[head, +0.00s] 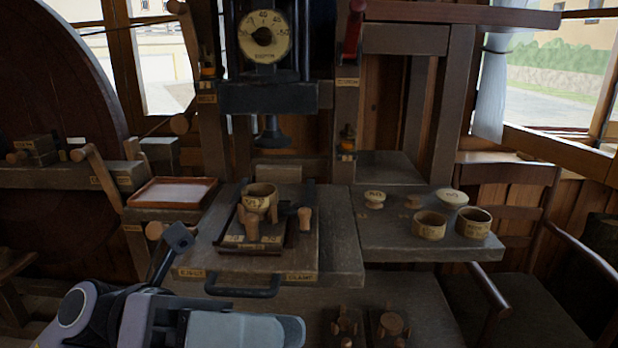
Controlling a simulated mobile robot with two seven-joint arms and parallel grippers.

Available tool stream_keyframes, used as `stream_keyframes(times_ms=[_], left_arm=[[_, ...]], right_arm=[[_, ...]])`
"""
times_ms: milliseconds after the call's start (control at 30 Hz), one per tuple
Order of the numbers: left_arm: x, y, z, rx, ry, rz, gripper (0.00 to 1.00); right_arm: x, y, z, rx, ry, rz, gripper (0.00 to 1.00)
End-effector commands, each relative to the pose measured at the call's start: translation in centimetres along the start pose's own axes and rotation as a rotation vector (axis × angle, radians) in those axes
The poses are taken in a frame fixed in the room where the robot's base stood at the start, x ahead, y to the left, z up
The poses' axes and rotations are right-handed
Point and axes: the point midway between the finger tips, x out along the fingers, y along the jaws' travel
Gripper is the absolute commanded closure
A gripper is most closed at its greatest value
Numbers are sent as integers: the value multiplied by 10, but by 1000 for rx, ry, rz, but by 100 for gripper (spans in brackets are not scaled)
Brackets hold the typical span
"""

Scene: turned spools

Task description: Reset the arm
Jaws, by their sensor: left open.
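My left gripper (250,329) is low in the head view, in front of the wooden workbench and below its black handle (243,290). It is open, and I see nothing held in it; its fingertips are hard to make out. A dark stalk with a square head (178,237) rises beside it. The gripper appears apart from the cup (260,198) on the small platform in the bench's middle. My right gripper is not in view.
A press with a dial (264,37) stands over the bench. A red-brown tray (172,193) lies left. Cups (430,225) and (474,222) and small lidded pieces sit on the right shelf (385,246). A chair (530,262) stands right. Wooden pieces (390,325) lie below.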

Motion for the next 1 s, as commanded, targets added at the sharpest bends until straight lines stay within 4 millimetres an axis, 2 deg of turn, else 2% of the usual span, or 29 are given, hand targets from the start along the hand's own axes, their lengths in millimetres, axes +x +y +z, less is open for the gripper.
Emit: stream_keyframes(times_ms=[100, 233, 367, 467, 567, 667, 700, 800, 900, 1000], left_arm=[[-14, 10, 24, -222, -282, -86, 58], [-45, 38, 41, -469, -595, -148, 58], [-88, 80, 36, -731, -910, -181, 58], [-124, 116, 15, -938, -1152, -189, 58], [-159, 152, -26, -1149, -1395, -179, 58], [-190, 182, -83, -1362, -1637, -155, 58], [-200, 192, -111, -1447, -1731, -141, 58], [-216, 205, -176, -1631, -1934, -106, 58], [-224, 208, -229, -1769, -2085, -70, 58], [-226, 207, -266, -1859, -2181, -45, 58]], right_arm=[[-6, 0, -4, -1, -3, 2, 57], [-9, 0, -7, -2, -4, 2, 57], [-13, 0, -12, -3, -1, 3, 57], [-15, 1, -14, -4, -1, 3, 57], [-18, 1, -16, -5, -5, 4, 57], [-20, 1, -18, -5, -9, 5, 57], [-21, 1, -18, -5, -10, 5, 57], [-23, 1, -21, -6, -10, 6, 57], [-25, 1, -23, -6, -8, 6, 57], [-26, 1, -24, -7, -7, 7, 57]])
